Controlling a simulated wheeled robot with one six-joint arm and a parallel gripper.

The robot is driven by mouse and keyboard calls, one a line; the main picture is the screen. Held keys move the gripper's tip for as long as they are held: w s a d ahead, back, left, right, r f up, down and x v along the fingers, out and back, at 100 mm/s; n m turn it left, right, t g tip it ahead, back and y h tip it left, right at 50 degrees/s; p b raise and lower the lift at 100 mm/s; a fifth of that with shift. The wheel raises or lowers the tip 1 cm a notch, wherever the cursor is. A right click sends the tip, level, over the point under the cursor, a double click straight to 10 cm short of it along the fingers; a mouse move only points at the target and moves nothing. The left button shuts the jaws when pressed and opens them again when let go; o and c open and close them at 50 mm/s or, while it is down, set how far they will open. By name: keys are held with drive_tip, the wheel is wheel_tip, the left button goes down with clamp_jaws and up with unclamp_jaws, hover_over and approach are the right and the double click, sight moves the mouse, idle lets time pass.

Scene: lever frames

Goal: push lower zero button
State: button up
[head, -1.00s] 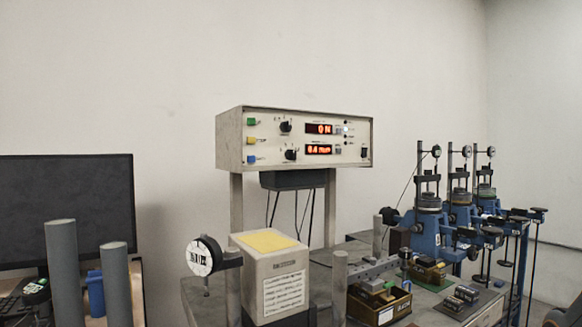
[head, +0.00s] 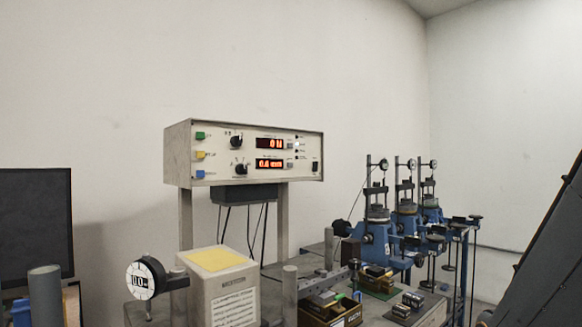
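A light grey control box (head: 244,153) stands on posts against the wall, left of centre. Its front has two red displays, the upper one (head: 270,143) and the lower one (head: 270,163). A small pale button (head: 290,163) sits just right of the lower display, and a similar one (head: 290,145) sits by the upper display. Their labels are too small to read. My gripper is not in view. A dark slanted shape at the right edge looks like part of my arm, far from the box.
Below the box are a cream block with a yellow top (head: 217,260) and a round dial gauge (head: 145,279). Blue test devices (head: 378,240) stand on the table to the right. A dark monitor (head: 35,225) is at the left. The space before the panel looks clear.

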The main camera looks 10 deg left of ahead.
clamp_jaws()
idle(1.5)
